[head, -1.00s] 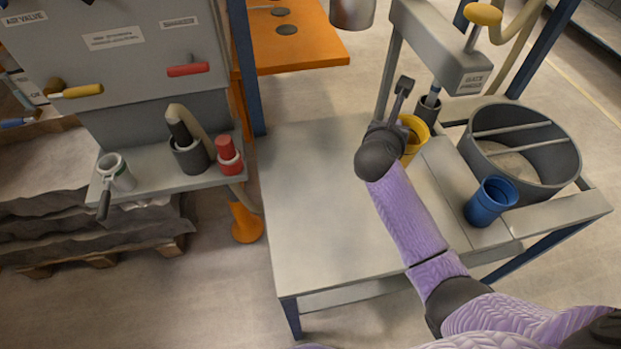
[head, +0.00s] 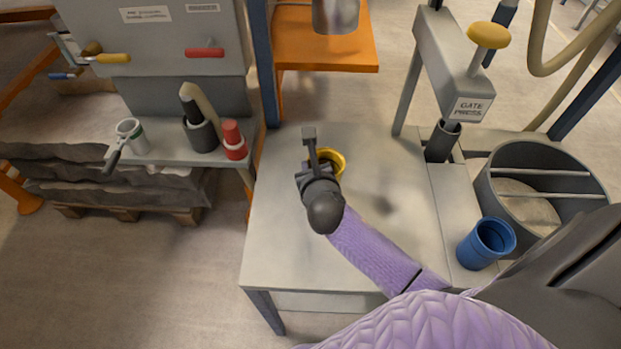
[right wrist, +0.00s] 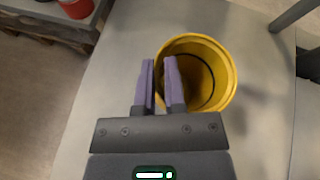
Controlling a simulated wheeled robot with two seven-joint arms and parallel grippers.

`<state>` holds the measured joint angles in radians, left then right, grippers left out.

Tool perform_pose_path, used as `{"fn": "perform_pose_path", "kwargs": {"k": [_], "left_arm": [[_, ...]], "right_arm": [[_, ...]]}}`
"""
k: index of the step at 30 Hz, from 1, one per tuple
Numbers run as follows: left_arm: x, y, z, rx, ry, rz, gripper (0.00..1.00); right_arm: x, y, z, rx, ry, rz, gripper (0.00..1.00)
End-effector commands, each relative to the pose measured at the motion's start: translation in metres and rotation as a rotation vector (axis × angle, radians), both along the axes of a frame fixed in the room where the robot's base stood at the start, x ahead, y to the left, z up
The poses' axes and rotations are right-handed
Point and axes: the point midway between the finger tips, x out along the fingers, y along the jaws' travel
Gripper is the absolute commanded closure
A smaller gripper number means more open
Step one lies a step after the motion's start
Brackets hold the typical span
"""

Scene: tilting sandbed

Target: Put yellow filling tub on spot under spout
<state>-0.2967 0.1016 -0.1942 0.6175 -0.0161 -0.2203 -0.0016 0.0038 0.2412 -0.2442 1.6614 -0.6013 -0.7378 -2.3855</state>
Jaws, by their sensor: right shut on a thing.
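The yellow filling tub (head: 338,161) is in the middle of the head view over the back of the grey table (head: 285,235), partly hidden behind my right gripper (head: 319,170). In the right wrist view the tub (right wrist: 218,72) looks empty, with its round mouth facing the camera. My right gripper (right wrist: 160,75) is shut on its left rim, one finger each side of the wall. A shadow falls on the table to the right; whether the tub touches the table is hard to tell. A metal cylinder (head: 336,14), perhaps the spout, hangs at the top. My left gripper is not in view.
A blue tub (head: 486,243) stands at the table's right, near a round grey bin (head: 535,190) with crossbars. A gate post with a label (head: 471,107) and a dark cup (head: 441,141) stand behind. A side shelf at left holds a red container (head: 233,142).

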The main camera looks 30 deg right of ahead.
Motion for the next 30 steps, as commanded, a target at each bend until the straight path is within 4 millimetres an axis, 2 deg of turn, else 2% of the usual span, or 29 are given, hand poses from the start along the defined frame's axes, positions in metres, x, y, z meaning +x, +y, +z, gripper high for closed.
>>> {"fn": "perform_pose_path", "kwargs": {"k": [1, 3, 11, 12, 16, 17, 25, 30], "left_arm": [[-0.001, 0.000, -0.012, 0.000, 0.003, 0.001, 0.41], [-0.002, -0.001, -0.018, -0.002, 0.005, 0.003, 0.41], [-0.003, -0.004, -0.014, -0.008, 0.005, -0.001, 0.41], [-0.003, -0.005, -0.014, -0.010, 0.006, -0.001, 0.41], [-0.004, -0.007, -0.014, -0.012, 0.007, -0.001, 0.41], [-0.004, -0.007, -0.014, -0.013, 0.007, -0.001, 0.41], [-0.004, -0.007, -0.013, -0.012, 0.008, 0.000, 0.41], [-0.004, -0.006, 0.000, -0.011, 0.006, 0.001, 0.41]], "right_arm": [[0.000, 0.000, -0.016, 0.003, 0.004, -0.002, 1.00], [0.000, 0.000, -0.027, 0.001, 0.003, -0.002, 1.00], [0.000, 0.000, -0.024, 0.001, 0.001, -0.001, 1.00], [0.000, 0.000, -0.024, 0.001, 0.001, -0.001, 0.81], [0.000, 0.000, -0.023, 0.001, 0.001, -0.001, 0.53], [0.000, 0.000, -0.023, 0.001, 0.001, -0.001, 0.51], [0.000, 0.000, -0.022, 0.001, 0.000, 0.000, 0.51], [-0.020, 0.007, -0.008, 0.000, 0.001, 0.001, 0.51]]}}
